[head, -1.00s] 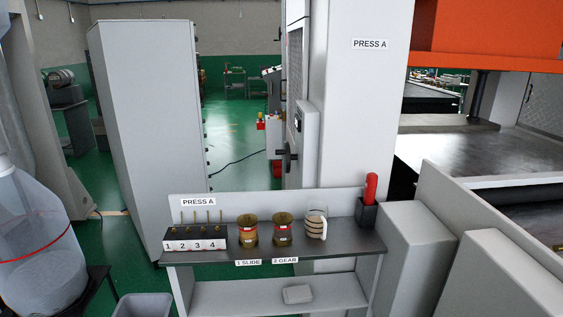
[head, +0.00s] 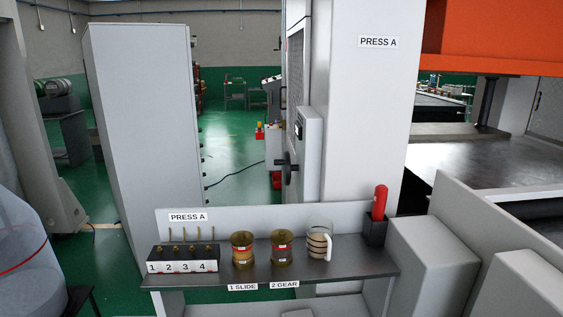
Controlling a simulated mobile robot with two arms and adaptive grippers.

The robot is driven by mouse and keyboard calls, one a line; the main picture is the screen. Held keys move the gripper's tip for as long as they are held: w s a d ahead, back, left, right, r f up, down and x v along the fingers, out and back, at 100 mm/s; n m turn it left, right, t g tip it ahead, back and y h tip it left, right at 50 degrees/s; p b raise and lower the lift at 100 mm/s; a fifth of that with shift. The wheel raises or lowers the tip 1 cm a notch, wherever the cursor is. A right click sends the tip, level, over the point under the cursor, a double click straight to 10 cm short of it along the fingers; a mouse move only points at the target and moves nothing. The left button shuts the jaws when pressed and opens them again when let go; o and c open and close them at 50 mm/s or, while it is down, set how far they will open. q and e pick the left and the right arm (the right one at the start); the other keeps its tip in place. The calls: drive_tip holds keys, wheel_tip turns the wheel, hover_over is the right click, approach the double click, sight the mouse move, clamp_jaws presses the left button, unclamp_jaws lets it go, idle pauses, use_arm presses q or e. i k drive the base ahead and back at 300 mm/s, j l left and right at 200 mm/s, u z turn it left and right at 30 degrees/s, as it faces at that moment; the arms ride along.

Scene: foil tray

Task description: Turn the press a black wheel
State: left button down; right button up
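A dark wheel (head: 287,168) is mounted on the left face of the press column, seen nearly edge-on. It sits below a grey control box (head: 308,136). The column (head: 371,120) carries a "PRESS A" sign (head: 378,42). Neither of my grippers shows in the head view. Nothing visible touches the wheel.
A shelf bench (head: 330,262) stands before the press with a numbered block (head: 184,259), two amber jars (head: 242,250) (head: 281,247), a striped mug (head: 319,243) and a red-handled item (head: 380,202). A grey cabinet (head: 145,120) stands left; green floor (head: 232,190) lies between.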

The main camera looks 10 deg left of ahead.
sight(287, 167)
drive_tip(key=i+j, duration=0.1)
drive_tip(key=i, duration=0.95)
